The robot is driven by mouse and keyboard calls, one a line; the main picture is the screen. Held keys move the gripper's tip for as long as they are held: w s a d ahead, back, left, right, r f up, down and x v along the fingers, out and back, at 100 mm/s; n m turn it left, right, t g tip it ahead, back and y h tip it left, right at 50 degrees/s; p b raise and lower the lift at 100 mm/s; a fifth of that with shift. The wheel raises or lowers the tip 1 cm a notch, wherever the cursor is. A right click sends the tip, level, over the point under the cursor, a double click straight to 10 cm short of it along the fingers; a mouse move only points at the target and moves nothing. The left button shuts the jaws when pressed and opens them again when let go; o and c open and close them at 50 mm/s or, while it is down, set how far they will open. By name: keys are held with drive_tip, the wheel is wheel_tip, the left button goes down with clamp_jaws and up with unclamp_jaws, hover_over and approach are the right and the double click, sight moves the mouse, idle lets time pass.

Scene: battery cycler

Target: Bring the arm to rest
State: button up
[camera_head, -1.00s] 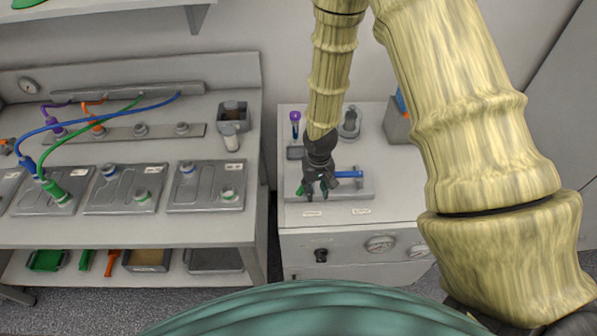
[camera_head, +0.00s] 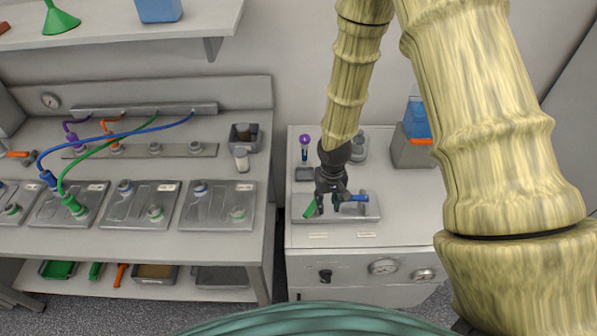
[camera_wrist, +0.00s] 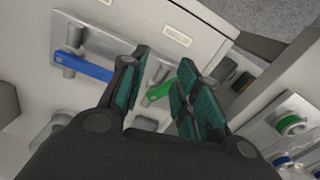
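My gripper (camera_head: 328,206) hangs from my arm over the white cabinet (camera_head: 362,262) at the right in the head view. In the wrist view its two teal-padded fingers (camera_wrist: 164,64) stand apart with nothing held between them. Below and beyond the fingers is a grey valve plate (camera_head: 368,211) with a blue lever (camera_head: 353,198) and a green lever (camera_head: 310,209). In the wrist view the blue lever (camera_wrist: 84,68) lies left of the fingers. The green lever (camera_wrist: 159,92) shows in the gap between them, and I cannot tell how close it is.
A workbench (camera_head: 130,246) with grey cell plates and coloured cables stands at the left. A purple-topped tube (camera_head: 305,146) and a grey box (camera_head: 412,152) with a blue item are at the cabinet's back. A shelf (camera_head: 120,34) hangs above the bench. A floor gap separates bench and cabinet.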

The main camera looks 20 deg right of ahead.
drive_tip(key=shift+a, duration=0.2)
drive_tip(key=s+a+f, duration=0.1)
drive_tip(key=s+f, duration=0.3)
drive_tip(key=s, duration=0.5)
drive_tip(key=s+f, duration=0.5)
drive_tip(key=s, duration=0.4)
drive_tip(key=s+a+f, duration=0.1)
drive_tip(key=s+f, duration=0.3)
drive_tip(key=s, duration=0.5)
wheel_tip(320, 180, down, 14)
drive_tip(key=b, duration=1.3)
drive_tip(key=shift+s+r+n, duration=0.25)
drive_tip(key=shift+s+n, duration=0.05)
drive_tip(key=shift+n, duration=0.1)
drive_tip(key=shift+d, duration=0.1)
